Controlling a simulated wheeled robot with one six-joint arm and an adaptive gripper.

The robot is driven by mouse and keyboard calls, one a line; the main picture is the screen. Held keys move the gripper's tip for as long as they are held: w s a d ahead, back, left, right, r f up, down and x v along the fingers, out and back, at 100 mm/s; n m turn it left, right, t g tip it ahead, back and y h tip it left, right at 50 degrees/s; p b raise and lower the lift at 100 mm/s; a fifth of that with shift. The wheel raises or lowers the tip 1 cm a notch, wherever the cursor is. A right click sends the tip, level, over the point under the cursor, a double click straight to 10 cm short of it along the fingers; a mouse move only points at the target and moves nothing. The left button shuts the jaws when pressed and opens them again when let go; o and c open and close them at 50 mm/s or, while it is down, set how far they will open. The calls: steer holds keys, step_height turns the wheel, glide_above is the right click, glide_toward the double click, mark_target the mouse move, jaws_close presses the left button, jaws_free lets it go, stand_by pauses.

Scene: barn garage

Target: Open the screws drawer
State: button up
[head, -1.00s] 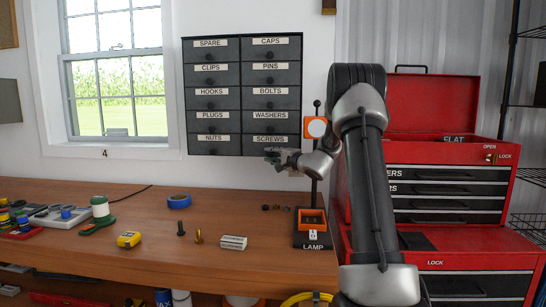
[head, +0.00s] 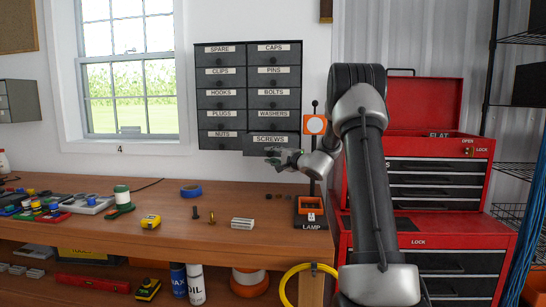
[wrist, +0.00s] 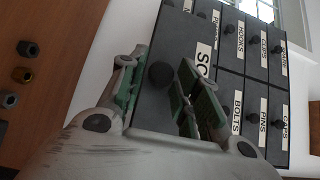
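The screws drawer (head: 258,151) is at the bottom right of the dark drawer cabinet. It stands partly out, its front forward of the drawers around it. My gripper (head: 275,157) is at its front. In the wrist view the drawer front (wrist: 152,108) fills the middle, with part of its label showing. The round dark knob (wrist: 160,73) is between the two green-padded fingers of my gripper (wrist: 164,62). The fingers are drawn in close around the knob, though contact is hard to see. The drawer's inside is hidden.
The other cabinet drawers (head: 222,97) look shut. Below is the wooden workbench (head: 180,222) with a blue tape roll (head: 191,191), a yellow tape measure (head: 151,221) and a small white box (head: 242,223). A lamp stand (head: 311,210) is close by my gripper. A red tool chest (head: 425,220) stands at the right.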

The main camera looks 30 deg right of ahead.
steer(key=shift+o, duration=0.6)
steer(key=s+d, duration=0.2)
steer(key=s, duration=0.9)
steer(key=shift+s+d, duration=0.15)
steer(key=shift+s, duration=0.25)
